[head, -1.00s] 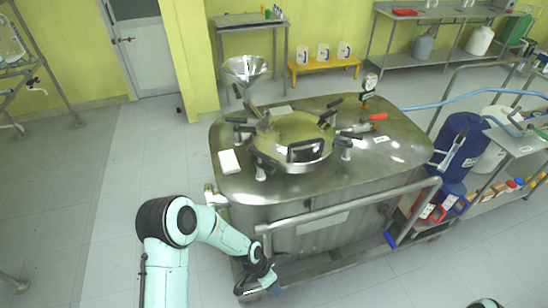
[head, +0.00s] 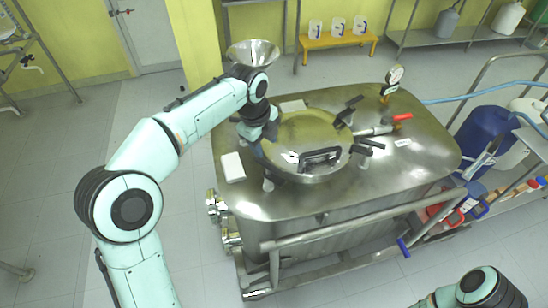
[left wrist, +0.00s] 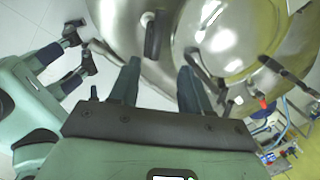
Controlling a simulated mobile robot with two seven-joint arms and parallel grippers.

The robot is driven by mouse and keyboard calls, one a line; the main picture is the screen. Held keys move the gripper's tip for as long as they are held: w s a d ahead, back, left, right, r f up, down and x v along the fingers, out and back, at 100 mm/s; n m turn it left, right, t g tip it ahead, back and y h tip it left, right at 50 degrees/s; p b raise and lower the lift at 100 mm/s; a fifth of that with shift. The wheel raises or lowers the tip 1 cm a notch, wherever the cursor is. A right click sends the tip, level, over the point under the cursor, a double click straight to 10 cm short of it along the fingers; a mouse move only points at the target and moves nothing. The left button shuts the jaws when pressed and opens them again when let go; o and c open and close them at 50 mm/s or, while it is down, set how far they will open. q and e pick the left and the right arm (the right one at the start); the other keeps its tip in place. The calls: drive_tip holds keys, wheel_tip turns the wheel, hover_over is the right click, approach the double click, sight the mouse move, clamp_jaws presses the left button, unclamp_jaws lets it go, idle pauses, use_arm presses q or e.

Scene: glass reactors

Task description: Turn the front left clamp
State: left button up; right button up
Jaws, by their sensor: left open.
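The steel tank (head: 410,160) carries a round lid (head: 305,135) with black-handled clamps around it. At the lid's front left, the front left clamp (head: 268,183) shows only in part below my gripper. My left gripper (head: 260,146) is over the lid's left edge, pointing down, and hides the clamps there. In the left wrist view its two fingers (left wrist: 160,68) are apart with nothing between them. A black clamp handle (left wrist: 153,36) stands ahead of the fingertips, and another lies by the right finger. I cannot tell whether either is touched.
A steel funnel (head: 253,54) stands behind my left wrist. A white block (head: 233,167) lies on the tank top left of the lid. The lid's front handle (head: 320,158), a gauge (head: 393,78) and a front rail (head: 350,222) stand out. My right arm (head: 480,290) shows at the bottom right.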

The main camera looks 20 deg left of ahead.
sight(269, 165)
use_arm(q)
drive_tip(key=f, duration=0.3)
drive_tip(key=w+f, duration=0.1)
drive_tip(key=f, duration=0.3)
drive_tip(key=f+b, duration=0.1)
drive_tip(key=f, duration=0.3)
drive_tip(key=shift+w+d, duration=0.2)
drive_tip(key=shift+d, duration=0.1)
drive_tip(key=shift+w+f, duration=0.15)
drive_tip(key=shift+f, duration=0.55)
use_arm(e)
drive_tip(key=shift+s+f, duration=0.85)
use_arm(q)
clamp_jaws()
